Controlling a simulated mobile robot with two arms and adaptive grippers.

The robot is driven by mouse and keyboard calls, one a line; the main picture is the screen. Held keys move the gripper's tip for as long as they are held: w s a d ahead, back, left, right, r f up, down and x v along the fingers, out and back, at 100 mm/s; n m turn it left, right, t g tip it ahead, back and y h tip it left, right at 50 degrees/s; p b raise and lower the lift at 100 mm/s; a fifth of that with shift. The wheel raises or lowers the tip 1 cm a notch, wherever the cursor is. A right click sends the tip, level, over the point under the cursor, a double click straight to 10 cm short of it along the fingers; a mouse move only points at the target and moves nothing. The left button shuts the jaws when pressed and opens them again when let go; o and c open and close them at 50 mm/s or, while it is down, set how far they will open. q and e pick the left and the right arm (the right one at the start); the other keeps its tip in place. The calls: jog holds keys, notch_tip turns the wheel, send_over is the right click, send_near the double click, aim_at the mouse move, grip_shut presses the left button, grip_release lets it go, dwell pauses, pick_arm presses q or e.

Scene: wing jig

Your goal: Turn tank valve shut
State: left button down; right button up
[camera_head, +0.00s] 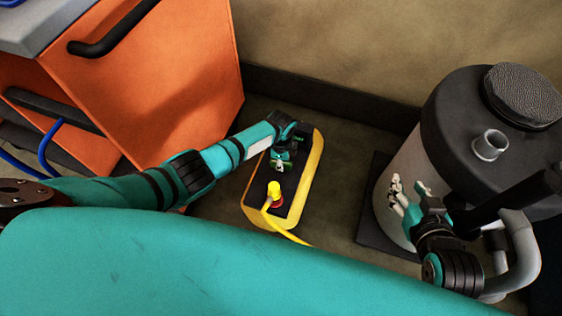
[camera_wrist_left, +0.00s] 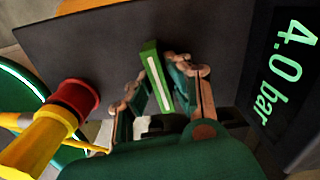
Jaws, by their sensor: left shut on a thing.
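The tank unit (camera_head: 312,172) is a low yellow and black box on the floor in the head view. Its green valve handle (camera_wrist_left: 157,75) with a white stripe shows in the left wrist view, standing nearly upright in the picture, slightly tilted. My left gripper (camera_head: 280,163) reaches down over the unit's top. In the left wrist view its fingers (camera_wrist_left: 160,85) sit on both sides of the handle, shut on it. A display (camera_wrist_left: 280,80) beside it reads 4.0 bar. My right gripper (camera_head: 399,194) hangs open and empty in front of the grey canister.
A yellow hose plug with a red collar (camera_wrist_left: 75,98) sits close to the left gripper; its hose runs to the right. An orange cabinet (camera_head: 160,80) stands at left, a grey and black canister (camera_head: 450,125) at right. Floor between unit and canister is clear.

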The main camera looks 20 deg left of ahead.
pick_arm(q)
jog(key=shift+m, duration=0.8)
jog(key=c, duration=1.3)
grip_release()
notch_tip(320, 180, up, 12)
jog(key=shift+f, duration=0.1)
